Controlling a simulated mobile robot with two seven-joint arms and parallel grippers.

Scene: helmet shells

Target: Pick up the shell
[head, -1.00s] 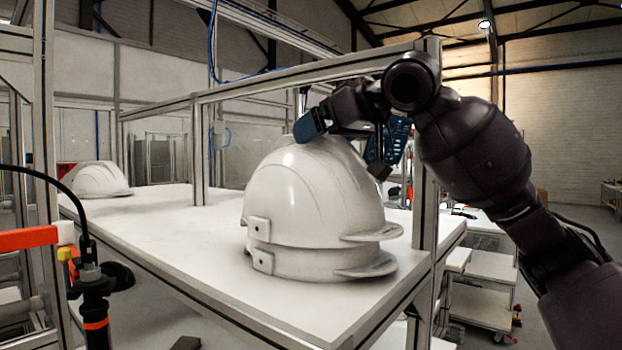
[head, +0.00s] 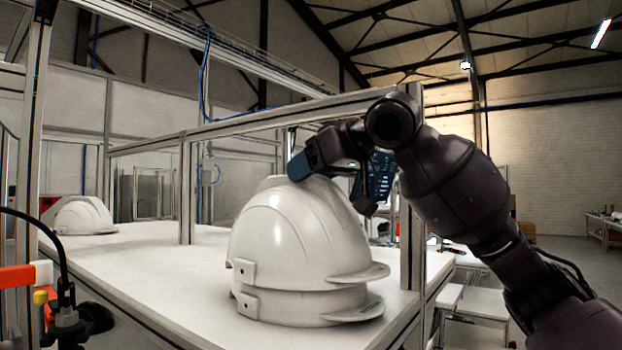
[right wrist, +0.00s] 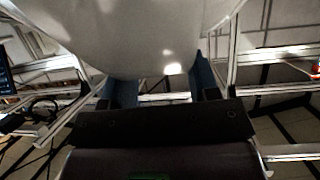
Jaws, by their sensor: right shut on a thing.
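Two white helmet shells stand stacked on the white table near its right end. The upper shell (head: 290,230) sits over the lower shell (head: 300,307), and only the lower shell's rim, side block and brim show. My right gripper (head: 338,172) comes in from the right, with its blue fingers at the crown of the upper shell. It is shut on that shell; the far finger's contact is partly hidden. In the right wrist view the white shell (right wrist: 140,40) fills the space between the two blue fingers. My left gripper is not in view.
The white table (head: 150,260) is clear left of the stack. Another white shell (head: 82,215) lies at its far left. A metal frame post (head: 187,190) and a crossbar rise behind the stack. An orange-and-white fixture (head: 20,276) with a black cable stands at the left edge.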

